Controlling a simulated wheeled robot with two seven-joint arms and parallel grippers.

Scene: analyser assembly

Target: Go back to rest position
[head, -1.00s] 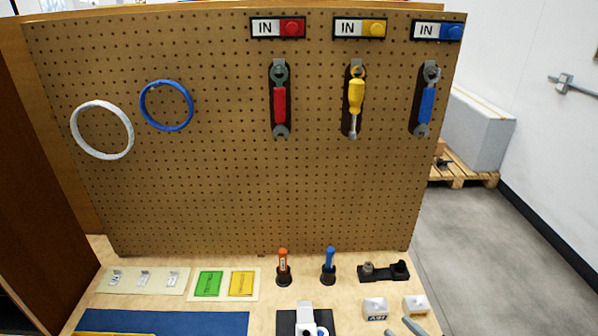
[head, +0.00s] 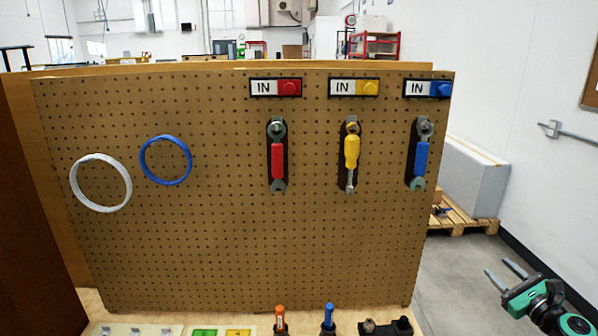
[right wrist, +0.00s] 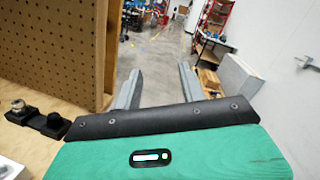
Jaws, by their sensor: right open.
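My right gripper (head: 508,276) shows at the lower right of the head view, over the grey floor and to the right of the bench. Its two grey fingers are apart with nothing between them. In the right wrist view its fingers (right wrist: 158,90) are also spread and empty, pointing past the pegboard's edge. My left gripper is in no view. The pegboard (head: 230,240) stands upright on the bench. A red-handled wrench (head: 278,160), a yellow screwdriver (head: 351,153) and a blue-handled wrench (head: 421,158) hang on it under IN labels.
A white ring (head: 75,200) and a blue ring (head: 144,172) hang at the pegboard's left. An orange marker (head: 280,315) and a blue marker (head: 328,316) stand on the bench beside a black fixture (head: 387,327). A grey block (head: 473,175) sits on a pallet (head: 465,220).

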